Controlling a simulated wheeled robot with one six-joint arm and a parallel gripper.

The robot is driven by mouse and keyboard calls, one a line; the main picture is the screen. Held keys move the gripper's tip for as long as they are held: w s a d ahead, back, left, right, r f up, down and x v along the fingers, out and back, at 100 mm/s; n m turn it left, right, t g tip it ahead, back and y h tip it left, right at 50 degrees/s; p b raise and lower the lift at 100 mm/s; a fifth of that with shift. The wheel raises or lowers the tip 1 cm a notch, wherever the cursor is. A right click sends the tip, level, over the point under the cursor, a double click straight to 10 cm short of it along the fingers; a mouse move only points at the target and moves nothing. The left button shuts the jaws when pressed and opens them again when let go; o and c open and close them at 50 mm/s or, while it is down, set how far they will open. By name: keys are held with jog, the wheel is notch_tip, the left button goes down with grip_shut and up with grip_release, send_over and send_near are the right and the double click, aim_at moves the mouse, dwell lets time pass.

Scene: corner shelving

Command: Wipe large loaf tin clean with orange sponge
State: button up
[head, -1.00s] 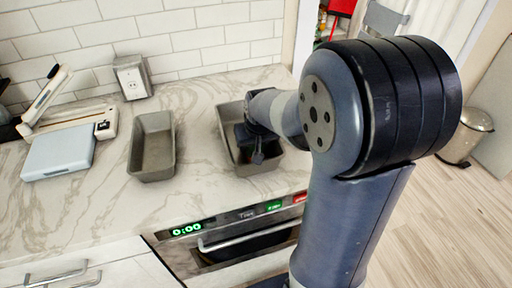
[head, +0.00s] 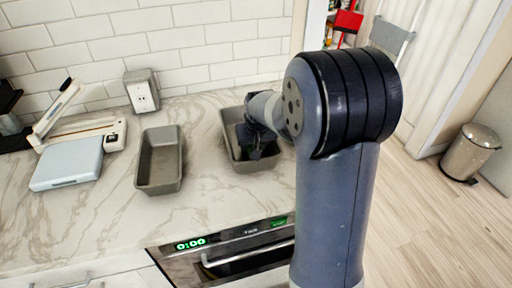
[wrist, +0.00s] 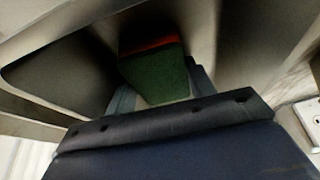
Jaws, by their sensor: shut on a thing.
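Two grey loaf tins sit on the marble counter. The left tin (head: 160,188) is empty. My gripper (head: 258,148) reaches down inside the right tin (head: 232,122); I cannot tell for sure which tin is larger. In the wrist view, my gripper (wrist: 155,92) is shut on the sponge (wrist: 158,72), which shows a dark green face and an orange-red edge. The tin's grey walls (wrist: 60,70) surround it there. The sponge is hidden in the head view, and whether it touches the tin is unclear.
An oven (head: 225,250) with a lit display is below the counter front. A metal bin (head: 470,152) stands on the floor at right.

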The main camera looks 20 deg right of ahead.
jog(key=shift+w+a+p, duration=0.25)
jog(key=shift+w+p, duration=0.15)
jog(key=shift+w, duration=1.3)
jog(key=shift+w+a+p, duration=0.2)
jog(key=shift+w+p, duration=0.15)
jog(key=shift+w, duration=1.35)
jog(key=shift+s+a+b, duration=0.15)
jog(key=shift+s+b, duration=0.5)
jog(key=shift+s, duration=1.45)
jog(key=shift+s+a+b, duration=0.1)
jog(key=shift+s+b, duration=0.5)
jog(key=shift+s, duration=1.45)
jog(key=shift+w+d+p, duration=0.1)
jog(key=shift+w+p, duration=0.4)
jog(key=shift+w, duration=1.7)
jog(key=shift+r, duration=0.1)
notch_tip(320, 180, up, 11)
jog(key=p, duration=0.8)
